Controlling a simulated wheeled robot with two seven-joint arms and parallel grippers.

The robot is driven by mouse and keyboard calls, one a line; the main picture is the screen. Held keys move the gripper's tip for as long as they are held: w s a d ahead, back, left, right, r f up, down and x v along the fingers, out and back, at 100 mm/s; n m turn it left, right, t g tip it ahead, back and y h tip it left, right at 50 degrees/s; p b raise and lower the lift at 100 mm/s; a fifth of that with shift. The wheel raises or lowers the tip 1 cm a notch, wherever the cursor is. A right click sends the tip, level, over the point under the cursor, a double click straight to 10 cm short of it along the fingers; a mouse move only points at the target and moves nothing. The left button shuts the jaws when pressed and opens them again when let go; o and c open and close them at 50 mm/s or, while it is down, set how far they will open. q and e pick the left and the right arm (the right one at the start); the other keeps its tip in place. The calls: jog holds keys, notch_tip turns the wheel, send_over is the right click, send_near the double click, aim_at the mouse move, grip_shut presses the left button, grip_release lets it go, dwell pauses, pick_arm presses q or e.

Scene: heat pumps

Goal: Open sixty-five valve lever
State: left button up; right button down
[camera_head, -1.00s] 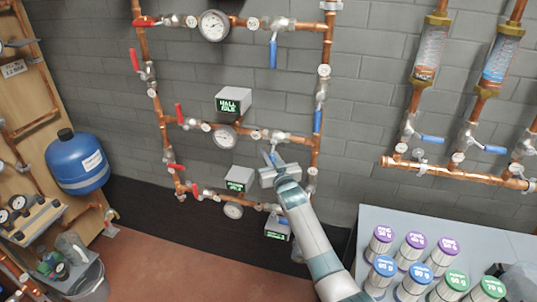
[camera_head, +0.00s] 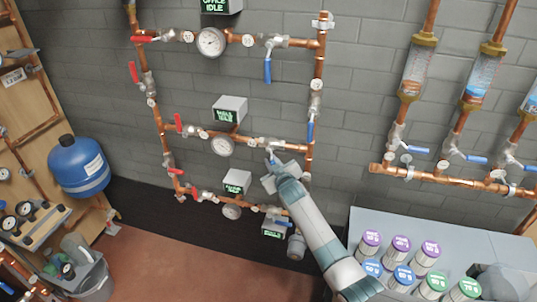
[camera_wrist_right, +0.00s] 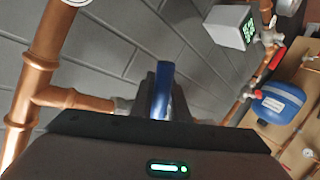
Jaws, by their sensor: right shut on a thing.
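A copper pipe run on the grey wall carries several valves with blue or red levers and small round tags. The tag (camera_head: 252,142) beside the middle valve is too small to read surely. My right gripper (camera_head: 274,164) is at this middle valve, right of the gauge. It is shut on the valve's blue lever (camera_head: 271,157). In the right wrist view the blue lever (camera_wrist_right: 162,88) stands between the dark fingers, with the copper pipe (camera_wrist_right: 75,100) to the left. The gripper hides part of the lever and valve. My left gripper is not in view.
Another blue lever (camera_head: 267,70) hangs down above, and one (camera_head: 310,130) lies along the vertical pipe at right. A gauge (camera_head: 221,146) and grey display box (camera_head: 230,108) are close by. A table with colored-lid jars (camera_head: 400,243) stands at lower right.

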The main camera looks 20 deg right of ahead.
jog(key=shift+s+d+r+n+g+p, duration=0.2)
jog(key=shift+d+n+g+p, duration=0.25)
jog(key=shift+p, duration=0.3)
jog(key=shift+f+h, duration=0.1)
jog(key=shift+h, duration=0.2)
jog(key=c, duration=1.7)
grip_release()
jog(key=shift+s, duration=0.2)
jog(key=shift+b+v, duration=1.55)
jog(key=shift+v, duration=7)
jog(key=shift+w, duration=0.1)
jog(key=shift+c, duration=0.6)
